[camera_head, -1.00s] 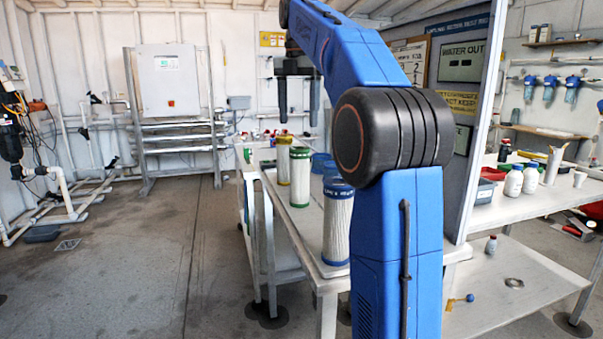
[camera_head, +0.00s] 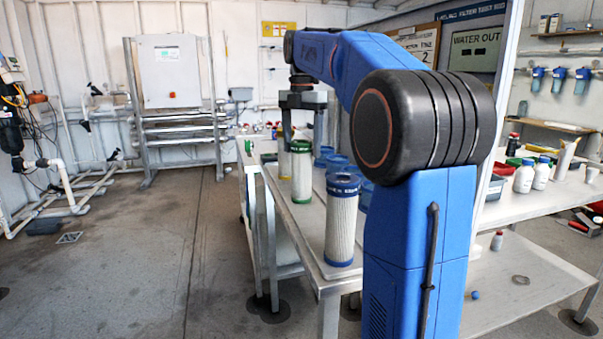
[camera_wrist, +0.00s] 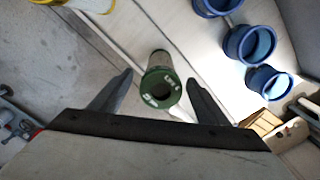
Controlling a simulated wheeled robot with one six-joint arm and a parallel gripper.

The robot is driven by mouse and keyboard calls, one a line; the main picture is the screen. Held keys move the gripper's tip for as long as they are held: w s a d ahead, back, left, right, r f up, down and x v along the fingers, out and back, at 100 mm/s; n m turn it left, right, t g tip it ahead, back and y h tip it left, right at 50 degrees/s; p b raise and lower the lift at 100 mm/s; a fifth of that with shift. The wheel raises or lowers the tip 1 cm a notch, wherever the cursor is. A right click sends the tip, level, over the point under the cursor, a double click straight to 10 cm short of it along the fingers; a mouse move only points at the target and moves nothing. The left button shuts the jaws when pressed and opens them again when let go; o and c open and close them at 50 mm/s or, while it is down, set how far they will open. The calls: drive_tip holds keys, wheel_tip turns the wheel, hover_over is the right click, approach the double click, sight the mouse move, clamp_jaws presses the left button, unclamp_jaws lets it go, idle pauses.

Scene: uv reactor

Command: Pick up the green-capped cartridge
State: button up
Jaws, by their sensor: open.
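The green-capped cartridge (camera_head: 302,174) is a white pleated cylinder with green end caps, standing upright on the white bench. In the wrist view its green top ring (camera_wrist: 160,90) shows between my two fingers, with pale print on it. My gripper (camera_head: 303,132) hangs pointing down over the bench at this cartridge. In the wrist view my gripper (camera_wrist: 158,88) is open, one finger on each side of the cap, with gaps to both. I cannot tell how far the fingertips are above the cap.
A blue-capped cartridge (camera_head: 341,222) stands nearer on the bench (camera_head: 314,262). A yellow-capped one (camera_head: 284,163) stands behind. Blue cups (camera_wrist: 268,82) sit to the right in the wrist view. A side table (camera_head: 535,205) holds white bottles.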

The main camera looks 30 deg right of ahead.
sight(301, 164)
drive_tip(key=shift+s+a+f, duration=0.15)
drive_tip(key=shift+f, duration=1.45)
drive_tip(key=shift+s+a+f, duration=0.1)
drive_tip(key=shift+f, duration=1.45)
drive_tip(key=c, duration=1.2)
drive_tip(key=shift+r, duration=0.1)
